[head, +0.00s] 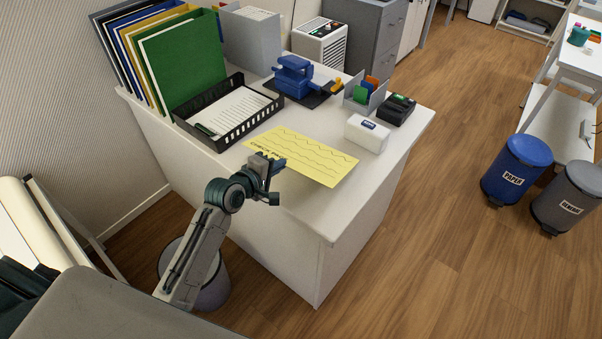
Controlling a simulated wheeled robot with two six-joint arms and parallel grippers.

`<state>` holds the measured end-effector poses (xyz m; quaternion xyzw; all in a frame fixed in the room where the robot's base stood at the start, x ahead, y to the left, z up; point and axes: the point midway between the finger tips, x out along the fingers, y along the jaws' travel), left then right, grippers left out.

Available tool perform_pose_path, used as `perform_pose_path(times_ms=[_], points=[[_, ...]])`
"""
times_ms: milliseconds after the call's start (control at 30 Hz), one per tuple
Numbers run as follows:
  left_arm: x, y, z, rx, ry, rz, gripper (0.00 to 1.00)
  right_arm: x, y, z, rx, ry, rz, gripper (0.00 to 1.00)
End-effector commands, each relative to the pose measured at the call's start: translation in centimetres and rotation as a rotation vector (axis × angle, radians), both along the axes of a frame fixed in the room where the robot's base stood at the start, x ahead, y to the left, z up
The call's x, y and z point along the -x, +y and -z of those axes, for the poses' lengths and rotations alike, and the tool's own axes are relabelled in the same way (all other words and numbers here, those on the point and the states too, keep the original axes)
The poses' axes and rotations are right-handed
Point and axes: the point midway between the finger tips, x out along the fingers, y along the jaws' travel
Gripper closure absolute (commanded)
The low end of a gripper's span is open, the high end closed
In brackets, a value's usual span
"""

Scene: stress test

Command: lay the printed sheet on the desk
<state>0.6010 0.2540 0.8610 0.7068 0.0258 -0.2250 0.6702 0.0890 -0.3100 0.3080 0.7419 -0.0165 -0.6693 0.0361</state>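The printed sheet (312,157) is yellow, with dark print at its left end and wavy lines across it. It is over the front part of the white desk (311,215), near the front edge. A soft shadow shows on the desk below its near edge; I cannot tell whether it lies flat or is slightly raised. My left gripper (278,164) is at the sheet's near left edge and overlaps it in the head view. Its fingertips are small and partly hidden, so I cannot tell whether they grip the sheet. My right gripper is not in view.
A black tray (268,108) with papers stands left of the sheet, upright folders (185,62) behind it. Behind the sheet are a blue device (294,76), a white box (367,133), a card holder (364,95) and a black device (397,109). Bins (516,170) stand right.

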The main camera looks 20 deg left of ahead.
Motion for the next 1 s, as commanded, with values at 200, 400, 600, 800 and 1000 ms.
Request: perform_pose_path(times_ms=[200, 400, 600, 800, 1000], points=[[0.0, 0.0, 1.4, 0.001, 0.000, 0.000, 1.00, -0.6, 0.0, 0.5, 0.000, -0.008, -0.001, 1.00], [0.0, 0.0, 1.3, 0.001, 0.000, 0.000, 1.00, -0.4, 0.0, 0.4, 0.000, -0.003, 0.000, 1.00], [0.0, 0.0, 1.4, 0.001, 0.000, 0.000, 0.84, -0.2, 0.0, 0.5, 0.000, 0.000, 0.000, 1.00], [0.1, 0.0, 1.2, 0.001, 0.000, 0.000, 0.84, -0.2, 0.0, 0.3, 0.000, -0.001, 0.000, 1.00], [2.0, 0.6, 0.1, -0.001, 0.003, 0.000, 0.84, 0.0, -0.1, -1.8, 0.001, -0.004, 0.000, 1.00]])
